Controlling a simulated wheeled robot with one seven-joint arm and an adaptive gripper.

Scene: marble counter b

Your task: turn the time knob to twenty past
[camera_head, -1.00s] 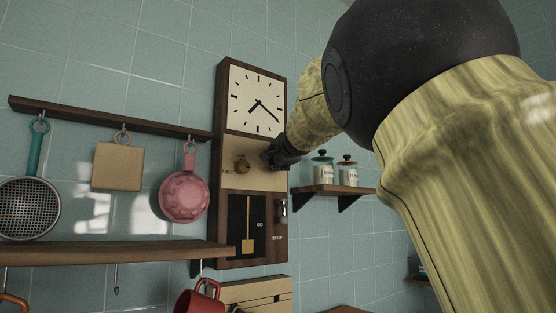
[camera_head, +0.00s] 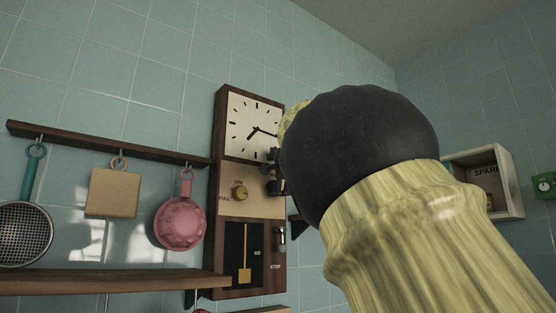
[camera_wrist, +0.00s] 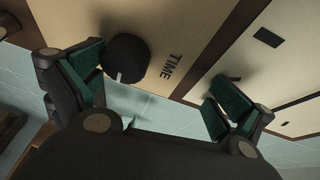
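The wall clock (camera_head: 222,150) has a dark wooden case and a cream face (camera_head: 240,112) with black hands. Its short hand points down-left and its long hand points right and slightly down. The black round time knob (camera_wrist: 125,58) with a white mark sits beside the word TIME in the wrist view. In the head view the knob cannot be made out behind my gripper (camera_head: 272,172). My gripper also shows in the wrist view (camera_wrist: 155,82), its green-padded fingers wide apart. The knob lies close to the left finger; whether they touch cannot be told.
Below are a gold pendulum (camera_head: 244,262) and a metal switch (camera_head: 281,238) between GO and STOP. An open box (camera_head: 500,180) is at the right.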

